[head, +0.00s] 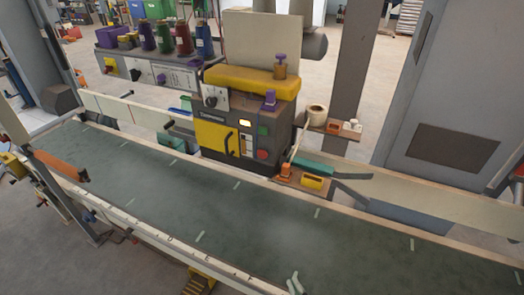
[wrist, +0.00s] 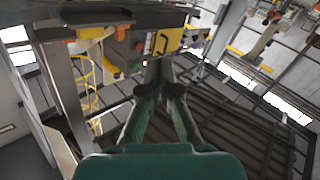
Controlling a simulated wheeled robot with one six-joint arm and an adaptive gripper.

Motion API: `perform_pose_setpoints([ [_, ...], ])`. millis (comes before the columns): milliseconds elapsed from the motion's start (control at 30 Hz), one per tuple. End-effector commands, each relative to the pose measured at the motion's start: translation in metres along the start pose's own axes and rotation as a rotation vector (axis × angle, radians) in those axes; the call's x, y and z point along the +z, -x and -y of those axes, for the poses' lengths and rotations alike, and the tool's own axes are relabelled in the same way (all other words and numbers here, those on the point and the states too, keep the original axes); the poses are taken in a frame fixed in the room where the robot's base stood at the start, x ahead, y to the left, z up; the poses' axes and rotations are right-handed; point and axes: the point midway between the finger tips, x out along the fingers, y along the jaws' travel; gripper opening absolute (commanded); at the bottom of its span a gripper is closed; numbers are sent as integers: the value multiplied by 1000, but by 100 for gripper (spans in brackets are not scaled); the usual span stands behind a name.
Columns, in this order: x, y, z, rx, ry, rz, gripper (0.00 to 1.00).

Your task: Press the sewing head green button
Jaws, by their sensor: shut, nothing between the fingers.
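The sewing head (head: 240,120) is a dark grey box with a yellow front panel and yellow top, standing at the far side of the conveyor. Its green button (head: 263,131) is on the right of the front face, above a red button (head: 263,154) and right of a small lit display. My gripper (wrist: 159,70) shows only in the wrist view, with its green fingers together and nothing between them. The fingertips point toward the sewing head's yellow panel (wrist: 168,40); I see no contact.
A green conveyor belt (head: 170,195) with raised pale rails runs along the near side of the sewing head. Thread spools (head: 164,36) stand behind left. A grey post (head: 354,65) and cabinet (head: 443,100) stand right. A small shelf (head: 330,127) juts out beside the head.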

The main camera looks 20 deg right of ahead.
Motion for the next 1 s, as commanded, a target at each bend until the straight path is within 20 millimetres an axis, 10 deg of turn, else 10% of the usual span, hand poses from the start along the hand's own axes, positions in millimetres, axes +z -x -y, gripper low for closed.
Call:
perform_pose_setpoints([
  [1000,-190,-222,-9,120,205,-263,0],
])
